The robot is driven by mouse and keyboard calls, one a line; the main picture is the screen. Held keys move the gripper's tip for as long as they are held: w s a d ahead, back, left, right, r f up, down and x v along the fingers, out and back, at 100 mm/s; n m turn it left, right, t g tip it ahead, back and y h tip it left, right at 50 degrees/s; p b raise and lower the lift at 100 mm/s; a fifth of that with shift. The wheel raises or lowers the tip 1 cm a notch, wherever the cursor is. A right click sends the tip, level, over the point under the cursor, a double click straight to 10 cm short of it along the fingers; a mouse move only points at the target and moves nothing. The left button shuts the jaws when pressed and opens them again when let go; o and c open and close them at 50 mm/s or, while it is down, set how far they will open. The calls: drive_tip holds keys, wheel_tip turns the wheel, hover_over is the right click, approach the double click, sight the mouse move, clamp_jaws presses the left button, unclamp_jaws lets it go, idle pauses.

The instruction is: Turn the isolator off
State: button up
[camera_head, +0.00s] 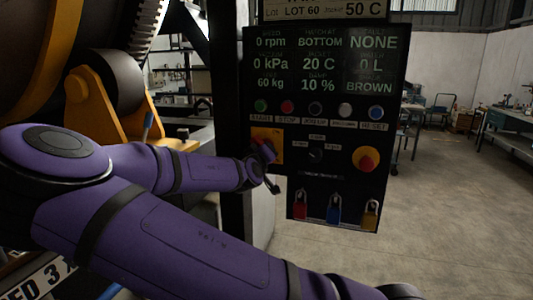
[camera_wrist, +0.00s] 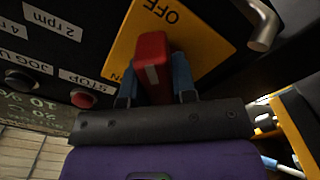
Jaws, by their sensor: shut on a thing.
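The isolator is a yellow plate (camera_head: 259,133) on the left of the black control panel, with a red handle. In the wrist view the yellow plate (camera_wrist: 215,35) bears the word OFF, upside down, at the top and part of another label at lower left. The red handle (camera_wrist: 151,50) stands out from the plate between the blue fingers of my gripper (camera_wrist: 155,75), which is shut on it. In the head view my gripper (camera_head: 266,152) and wrist hide much of the isolator. I cannot tell exactly which label the handle points to.
A row of buttons, including the red STOP button (camera_head: 287,107), lies just above the isolator. A red emergency knob (camera_head: 366,160) is to the right. Red (camera_head: 300,205), blue (camera_head: 334,208) and yellow (camera_head: 370,215) padlocks hang below. A metal lever (camera_wrist: 265,25) lies near the plate.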

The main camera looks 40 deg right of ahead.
drive_tip(key=shift+r, duration=0.1)
drive_tip(key=o, duration=0.9)
drive_tip(key=shift+s+a, duration=0.1)
drive_tip(key=v, duration=1)
drive_tip(key=shift+s+a, duration=0.15)
drive_tip(key=shift+s, duration=0.1)
